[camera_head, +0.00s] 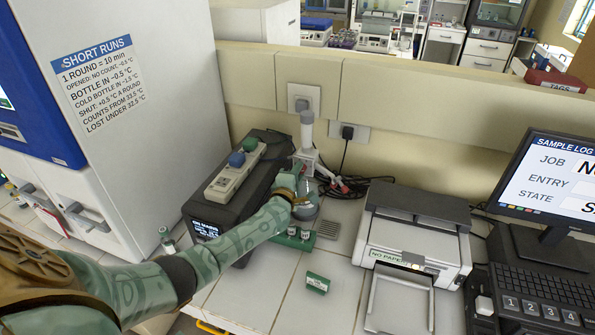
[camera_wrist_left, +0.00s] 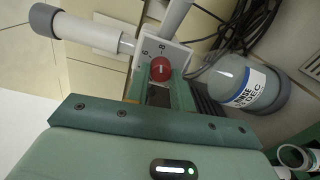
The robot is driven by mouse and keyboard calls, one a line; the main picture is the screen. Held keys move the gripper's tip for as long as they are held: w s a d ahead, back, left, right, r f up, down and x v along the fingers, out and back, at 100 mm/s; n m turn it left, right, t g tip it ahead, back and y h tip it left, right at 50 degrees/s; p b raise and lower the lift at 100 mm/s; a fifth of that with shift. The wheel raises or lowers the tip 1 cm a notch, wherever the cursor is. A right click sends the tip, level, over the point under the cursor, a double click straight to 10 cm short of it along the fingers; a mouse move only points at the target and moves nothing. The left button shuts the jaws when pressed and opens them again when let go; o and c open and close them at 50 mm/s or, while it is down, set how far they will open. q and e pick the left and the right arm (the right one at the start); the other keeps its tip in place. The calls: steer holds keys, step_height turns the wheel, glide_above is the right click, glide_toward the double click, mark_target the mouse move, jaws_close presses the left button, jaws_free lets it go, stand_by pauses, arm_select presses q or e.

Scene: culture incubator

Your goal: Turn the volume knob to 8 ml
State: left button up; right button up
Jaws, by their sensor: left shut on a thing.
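The red volume knob (camera_wrist_left: 161,68) sits on a white dial plate (camera_wrist_left: 172,52) in the left wrist view. The numbers 6 and 8 show on the plate above the knob. A small pale mark shows on the knob, but I cannot tell which number it points to. My left gripper (camera_wrist_left: 160,88) is shut on the knob; it also shows in the head view (camera_head: 301,194), in front of the dispenser (camera_head: 307,135). The dispenser's white and grey column rises at the left in the wrist view. My arm hides the knob in the head view. My right gripper is not in view.
A grey labelled bottle (camera_wrist_left: 245,86) stands beside the dial. A printer (camera_head: 412,237) stands to the right. A small green box (camera_head: 317,283) lies on the open tiled bench in front.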

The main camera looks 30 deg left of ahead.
arm_select(q)
steer(key=shift+d+m, duration=0.1)
steer(key=shift+m, duration=0.5)
steer(key=o, duration=1)
steer(key=shift+p, duration=0.3)
steer(key=p+v, duration=0.4)
steer(key=v, duration=1.2)
steer(key=shift+s+f+p, duration=0.15)
steer(key=shift+p, duration=0.15)
steer(key=shift+f, duration=0.1)
